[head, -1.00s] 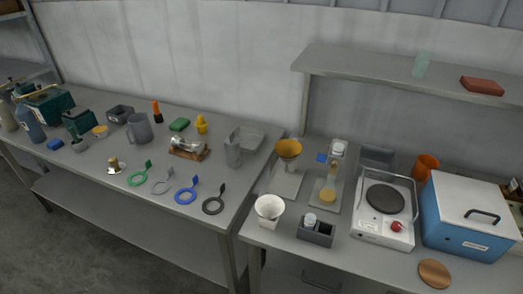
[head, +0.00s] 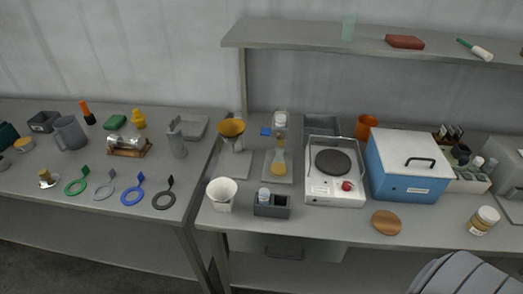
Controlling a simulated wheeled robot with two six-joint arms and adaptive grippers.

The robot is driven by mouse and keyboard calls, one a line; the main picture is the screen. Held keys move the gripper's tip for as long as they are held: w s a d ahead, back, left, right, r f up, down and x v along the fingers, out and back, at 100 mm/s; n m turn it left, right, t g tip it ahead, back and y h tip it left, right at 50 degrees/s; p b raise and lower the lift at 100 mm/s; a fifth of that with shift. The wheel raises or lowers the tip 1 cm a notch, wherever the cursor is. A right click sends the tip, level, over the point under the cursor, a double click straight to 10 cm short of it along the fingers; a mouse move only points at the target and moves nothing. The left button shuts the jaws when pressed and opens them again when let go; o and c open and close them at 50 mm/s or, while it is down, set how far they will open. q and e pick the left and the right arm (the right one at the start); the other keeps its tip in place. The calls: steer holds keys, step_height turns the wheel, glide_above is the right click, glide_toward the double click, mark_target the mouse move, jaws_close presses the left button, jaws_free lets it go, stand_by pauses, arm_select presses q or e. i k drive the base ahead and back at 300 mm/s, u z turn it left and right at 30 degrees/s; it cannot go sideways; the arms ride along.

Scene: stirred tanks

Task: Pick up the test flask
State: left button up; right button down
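A flask (head: 278,164) with yellow liquid in its bottom stands upright on a grey plate (head: 285,179) on the right-hand bench. Its narrow neck is clear, and a white-capped item (head: 280,119) stands just behind it. No label is readable, so I take this to be the test flask. Neither of my grippers shows in the head view.
Left of the flask is an orange funnel on a stand (head: 231,129). In front are a white cup (head: 221,194) and a grey caddy (head: 271,206). Right are a hotplate (head: 335,190) inside a frame and a blue box (head: 408,168). A shelf (head: 290,37) spans above.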

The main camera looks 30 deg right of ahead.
mark_target(278, 169)
steer(key=k, duration=1)
steer(key=z, duration=2.05)
steer(key=i, duration=1.5)
steer(key=u, duration=0.8)
